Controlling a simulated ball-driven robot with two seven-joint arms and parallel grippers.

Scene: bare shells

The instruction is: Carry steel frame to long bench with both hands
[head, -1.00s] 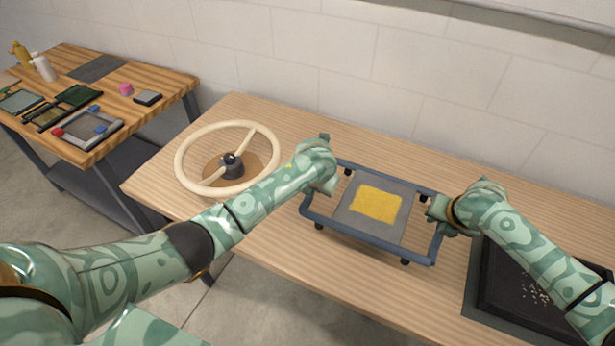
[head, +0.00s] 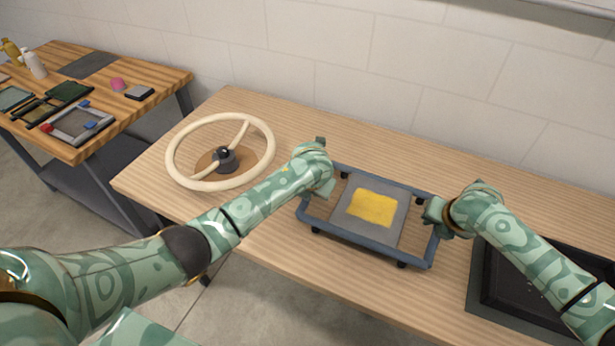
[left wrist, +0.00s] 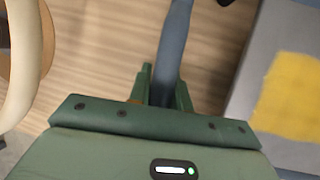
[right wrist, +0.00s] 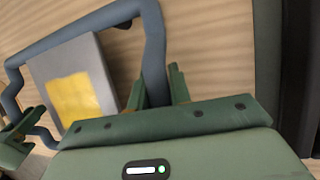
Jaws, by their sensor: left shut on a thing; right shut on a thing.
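The blue-grey steel frame (head: 368,253) is over the wooden bench top in the head view, with small dark feet under it. A grey mat or plate with a yellow patch (head: 372,208) shows inside its outline. My left gripper (head: 322,172) is shut on the frame's left bar, which runs between its fingers in the left wrist view (left wrist: 168,70). My right gripper (head: 438,212) is shut on the right bar, seen in the right wrist view (right wrist: 154,60). I cannot tell whether the feet touch the bench top.
The wooden bench (head: 290,125) also holds a cream steering wheel (head: 188,184) at left and a dark tray (head: 485,290) at right, partly under my right arm. A second table (head: 80,150) at far left carries a grey frame, bottles and small parts. A wall stands behind.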

